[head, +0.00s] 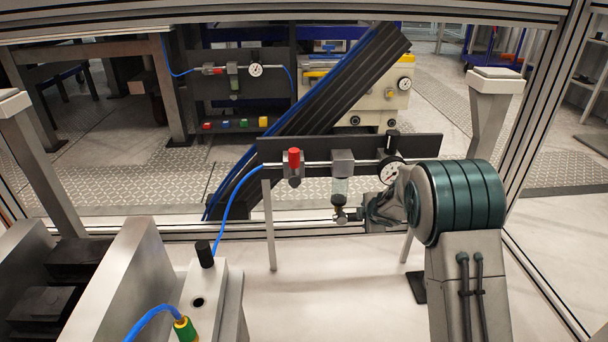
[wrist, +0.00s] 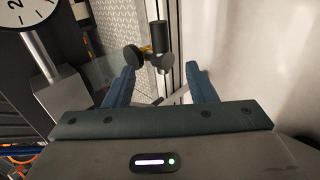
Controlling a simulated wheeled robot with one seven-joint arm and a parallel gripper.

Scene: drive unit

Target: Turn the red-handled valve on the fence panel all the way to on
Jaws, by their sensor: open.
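The red-handled valve (head: 293,162) sits on the pipe at the left part of the dark panel in the head view. Its red handle stands upright. My gripper (head: 364,214) is to the right of it and lower, below the gauge, apart from the valve. In the wrist view my gripper (wrist: 160,74) is open, its two blue fingers apart with nothing held. A small black knob fitting (wrist: 156,50) shows ahead between the fingers. The red handle is not visible in the wrist view.
A filter unit (head: 342,163) with a clear bowl and a bottom fitting (head: 338,214) hangs between valve and gripper. A round gauge (head: 390,171) is just above my gripper. A blue hose (head: 237,201) runs down left of the valve. A grey block (head: 212,300) stands front left.

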